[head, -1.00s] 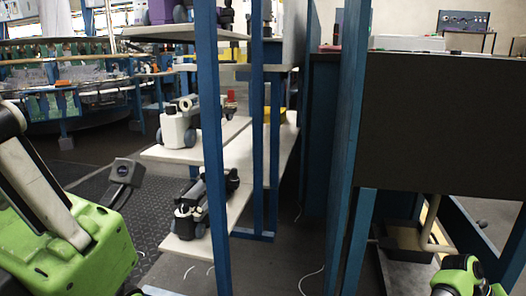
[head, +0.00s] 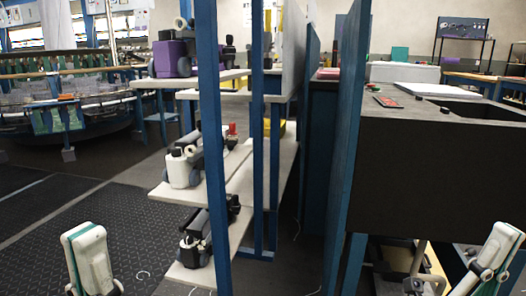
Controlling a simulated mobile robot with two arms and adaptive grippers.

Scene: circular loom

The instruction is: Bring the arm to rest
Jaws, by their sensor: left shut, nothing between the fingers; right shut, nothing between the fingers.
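White and green parts of my arms show at the bottom of the head view. One stands upright at the lower left, and one leans to the right at the lower right. No gripper fingers can be made out on either arm. Nothing held is visible. The left arm part is apart from the blue-framed shelf rack (head: 214,150), over the dark floor mat. The right arm part is in front of the opening under the dark grey cabinet (head: 430,175).
Shelf boards (head: 180,192) carry small white and black devices, with a purple-based device (head: 172,60) above. A round loom (head: 60,100) stands at the back left. Dark matting (head: 130,235) on the left looks open. A blue post (head: 350,150) stands beside the cabinet.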

